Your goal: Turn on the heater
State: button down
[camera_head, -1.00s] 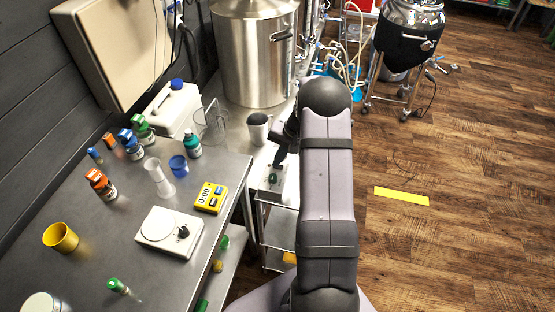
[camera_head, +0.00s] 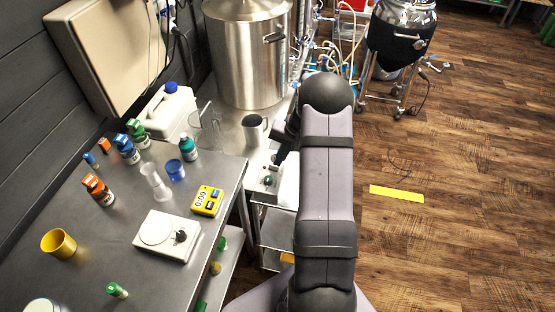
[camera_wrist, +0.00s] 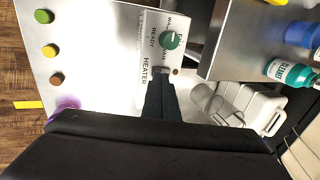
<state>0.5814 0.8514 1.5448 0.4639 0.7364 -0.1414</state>
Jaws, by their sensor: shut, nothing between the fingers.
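The heater's control box (camera_head: 264,190) is a pale panel on the bench beside the steel table, with a dark green knob (camera_head: 267,181) on it. In the wrist view, its plate (camera_wrist: 152,52) reads "HEATER" and "READY", and the round green knob (camera_wrist: 169,40) sits near its upper right part. My gripper (camera_head: 279,160) is shut and empty, just behind the knob in the head view. In the wrist view my gripper's tips (camera_wrist: 160,76) lie over the plate's lower edge, apart from the knob in the picture. Whether they touch the plate cannot be told.
A clear jug (camera_wrist: 218,103) and white canister (camera_wrist: 262,106) are near my gripper. The steel table (camera_head: 110,235) holds a yellow timer (camera_head: 207,201) and a white stirrer (camera_head: 165,238).

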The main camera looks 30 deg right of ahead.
jog(key=b+v, duration=0.3)
jog(key=v, duration=0.8)
jog(key=shift+r, duration=0.25)
jog(key=shift+w, duration=0.1)
jog(key=shift+a+f+b, duration=0.1)
jog(key=shift+f+b, duration=0.05)
jog(key=shift+b, duration=0.4)
jog(key=w+b, duration=0.1)
jog(key=b, duration=0.3)
jog(key=shift+a, duration=0.35)
jog(key=shift+r, duration=0.25)
jog(key=shift+f, duration=0.1)
